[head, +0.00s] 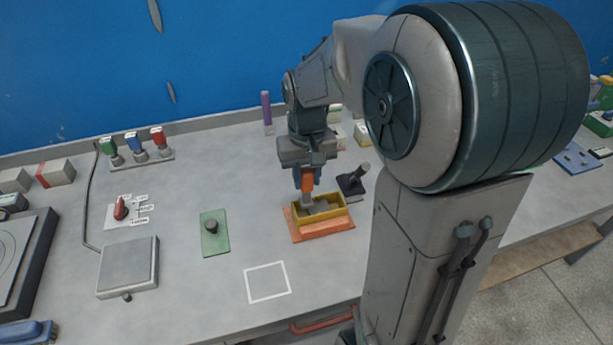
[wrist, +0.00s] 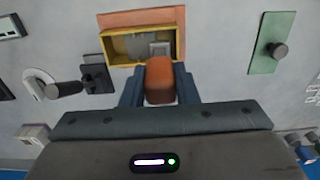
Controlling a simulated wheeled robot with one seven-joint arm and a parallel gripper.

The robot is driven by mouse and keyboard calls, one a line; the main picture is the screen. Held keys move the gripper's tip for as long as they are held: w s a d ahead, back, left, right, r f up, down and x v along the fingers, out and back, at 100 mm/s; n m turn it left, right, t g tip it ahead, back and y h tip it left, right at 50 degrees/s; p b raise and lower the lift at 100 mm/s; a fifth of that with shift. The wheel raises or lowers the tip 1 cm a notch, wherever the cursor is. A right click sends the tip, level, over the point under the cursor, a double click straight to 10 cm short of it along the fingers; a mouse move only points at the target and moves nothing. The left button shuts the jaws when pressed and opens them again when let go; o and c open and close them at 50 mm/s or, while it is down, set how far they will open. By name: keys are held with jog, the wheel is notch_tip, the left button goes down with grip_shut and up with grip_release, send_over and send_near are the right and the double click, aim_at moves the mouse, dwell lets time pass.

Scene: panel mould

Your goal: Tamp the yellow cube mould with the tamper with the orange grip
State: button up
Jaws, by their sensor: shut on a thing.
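My gripper (head: 308,177) is shut on the orange grip of the tamper (head: 307,184); the grip also shows between the fingers in the wrist view (wrist: 159,82). The tamper is upright, with its grey foot inside the yellow mould (head: 341,212), towards one end. The mould is an open box on an orange base (head: 322,229). In the wrist view the yellow mould (wrist: 121,57) shows a grey fill and the tamper's grey foot near its right end. I cannot tell whether the foot presses on the fill or hangs just above it.
A black stand with a dark handle (head: 352,182) is close beside the mould. A green plate with a knob (head: 214,232), a grey square plate (head: 128,266) and a white outlined square (head: 267,283) lie to the left. Red, blue and green-topped items (head: 138,147) stand at the back.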

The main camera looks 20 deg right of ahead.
aim_at(307, 186)
jog(key=shift+r, duration=0.2)
jog(key=shift+f+b, duration=1.4)
jog(key=shift+f, duration=0.4)
jog(key=shift+r, duration=0.1)
jog(key=shift+r+p, duration=1.5)
jog(key=shift+r, duration=0.25)
jog(key=shift+f, duration=0.1)
jog(key=shift+f+b, duration=1.4)
jog(key=shift+f, duration=0.35)
jog(key=shift+r, duration=0.15)
jog(key=shift+r+p, duration=1.45)
jog(key=shift+r, duration=0.25)
